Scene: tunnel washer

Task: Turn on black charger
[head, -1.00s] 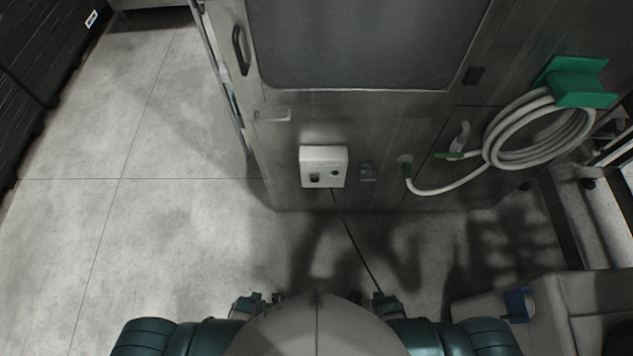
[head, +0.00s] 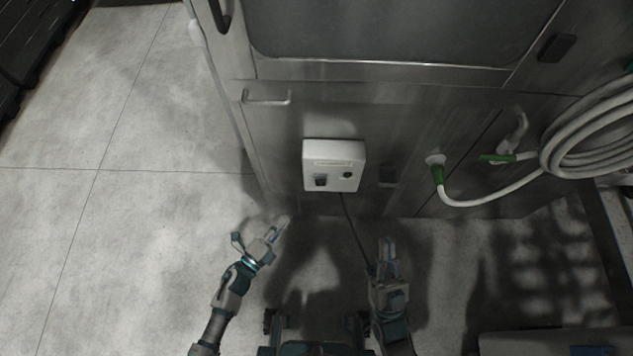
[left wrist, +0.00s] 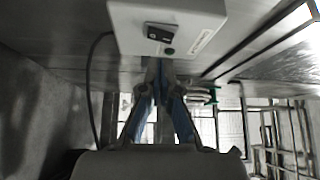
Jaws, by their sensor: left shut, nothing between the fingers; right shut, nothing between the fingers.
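A white box (head: 334,166) is fixed to the lower front of the metal machine, with a black rocker switch (head: 321,181), a small dark round part (head: 347,174) and a black cable (head: 356,232) running down from it. In the left wrist view the box (left wrist: 183,12) hangs at the top, with its switch (left wrist: 159,32). My left gripper (head: 276,230) is shut and empty, below and left of the box, apart from it. It shows in the left wrist view (left wrist: 157,66) too. My right gripper (head: 388,243) is shut and empty, below and right of the box.
A white hose with a green fitting (head: 437,174) leaves the machine at right and joins a coil (head: 595,135). A metal handle (head: 266,99) juts out at upper left. Open floor (head: 130,240) lies to the left. A dark container stands at far upper left.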

